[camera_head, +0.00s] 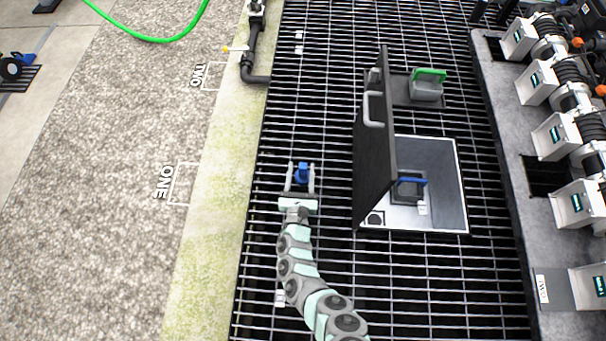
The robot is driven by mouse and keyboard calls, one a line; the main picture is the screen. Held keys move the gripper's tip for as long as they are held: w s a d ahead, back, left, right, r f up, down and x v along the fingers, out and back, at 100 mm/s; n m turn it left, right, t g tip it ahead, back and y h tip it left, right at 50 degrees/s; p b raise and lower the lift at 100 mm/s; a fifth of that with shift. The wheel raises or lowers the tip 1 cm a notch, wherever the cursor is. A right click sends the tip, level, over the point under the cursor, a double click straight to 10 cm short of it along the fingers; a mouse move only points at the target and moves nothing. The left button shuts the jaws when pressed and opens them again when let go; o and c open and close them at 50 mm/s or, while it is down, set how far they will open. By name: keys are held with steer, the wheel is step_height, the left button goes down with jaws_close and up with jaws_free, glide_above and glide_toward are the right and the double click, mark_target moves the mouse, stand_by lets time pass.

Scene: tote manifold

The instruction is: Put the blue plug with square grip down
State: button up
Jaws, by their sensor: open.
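The blue plug (302,173) is on the dark metal grating, left of the open tote. My gripper (300,178) is around it, with one light finger on each side. The jaws are open, and there appears to be a gap between each finger and the plug. From this high view I cannot tell how far the fingers are above the grating. The plug's lower part is hidden.
The grey tote (455,185) has its dark lid (374,150) standing upright, with a blue-handled item (411,187) inside. A green-handled item (428,86) sits behind it. Manifold valves (553,135) line the right. A black pipe (250,65) runs at upper left. Grating around my gripper is clear.

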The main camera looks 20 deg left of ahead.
mark_target(303, 163)
steer(key=x, duration=0.1)
steer(key=b+x, duration=0.1)
steer(key=x, duration=0.2)
steer(key=shift+d, duration=0.3)
steer(key=shift+w+a+r, duration=0.1)
steer(key=shift+w+a, duration=0.1)
steer(key=shift+w, duration=0.15)
steer(key=shift+s+d, duration=0.1)
steer(key=shift+c, duration=0.6)
jaws_close()
